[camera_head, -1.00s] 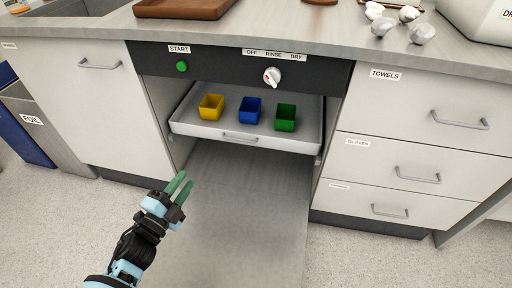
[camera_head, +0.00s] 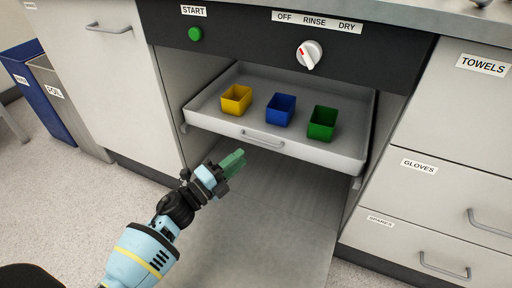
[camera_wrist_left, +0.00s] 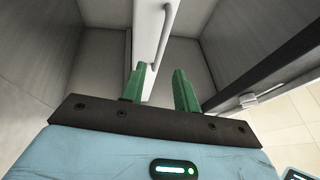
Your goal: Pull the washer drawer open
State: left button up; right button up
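The washer drawer (camera_head: 210,119) is a white tray under the dark control panel. Its front bears a grey bar handle (camera_head: 262,139), which also shows in the left wrist view (camera_wrist_left: 166,30). My left gripper (camera_head: 236,161) is below and left of the handle in the head view, with its green fingers pointing toward the drawer. In the left wrist view the fingers (camera_wrist_left: 161,76) are apart with nothing gripped. The handle lies ahead, in line with the gap between them. My right gripper is in neither view.
Yellow (camera_head: 236,100), blue (camera_head: 280,109) and green (camera_head: 322,124) cups stand in the drawer. The lowered washer door (camera_head: 265,225) lies below it. Cabinet walls flank the opening. A dial (camera_head: 309,54) and green start button (camera_head: 195,34) are above.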

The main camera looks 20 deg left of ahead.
pick_arm(q)
jog(key=b+x, duration=0.1)
jog(key=x, duration=0.6)
jog(key=shift+s, duration=0.1)
grip_shut()
